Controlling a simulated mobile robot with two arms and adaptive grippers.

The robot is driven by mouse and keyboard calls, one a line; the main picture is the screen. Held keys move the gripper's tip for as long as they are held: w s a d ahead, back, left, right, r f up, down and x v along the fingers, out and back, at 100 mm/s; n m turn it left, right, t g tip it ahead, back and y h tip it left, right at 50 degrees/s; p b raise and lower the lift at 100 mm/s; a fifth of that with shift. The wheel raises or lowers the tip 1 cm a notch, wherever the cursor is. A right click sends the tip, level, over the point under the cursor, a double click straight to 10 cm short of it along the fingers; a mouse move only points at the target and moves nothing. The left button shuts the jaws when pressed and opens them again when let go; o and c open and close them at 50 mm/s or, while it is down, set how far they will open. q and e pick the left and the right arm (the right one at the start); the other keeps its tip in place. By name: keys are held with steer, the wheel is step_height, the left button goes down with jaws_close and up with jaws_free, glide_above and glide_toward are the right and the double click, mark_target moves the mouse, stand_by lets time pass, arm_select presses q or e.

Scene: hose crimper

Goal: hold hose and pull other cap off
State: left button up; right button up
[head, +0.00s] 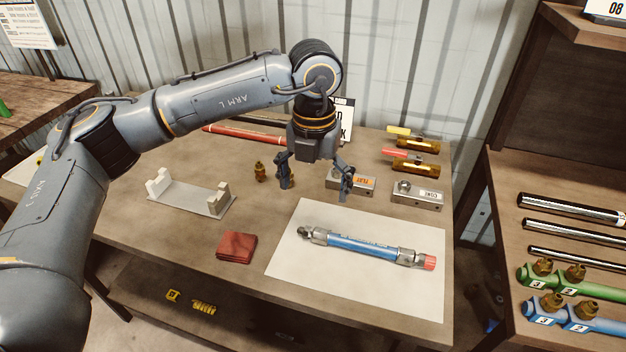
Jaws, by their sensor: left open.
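A blue hose (362,246) lies on a white mat (312,279) on the table. It has a metal fitting at each end. A red cap (430,262) sits on the right end, and the left end shows a bare metal fitting (306,232). My left gripper (315,187) is open and empty above the table, pointing down, behind the hose and apart from it. My right gripper is out of view.
A white cradle (205,206) and a folded red cloth (236,247) are left of the mat. Metal blocks (418,196) and brass fittings (260,172) stand behind it. A shelf (505,164) with rods and valves is at right.

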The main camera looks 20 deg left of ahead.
mark_target(313, 231)
arm_select(q)
step_height(313, 231, down, 11)
steer(key=shift+f, duration=0.1)
stand_by(0.3)
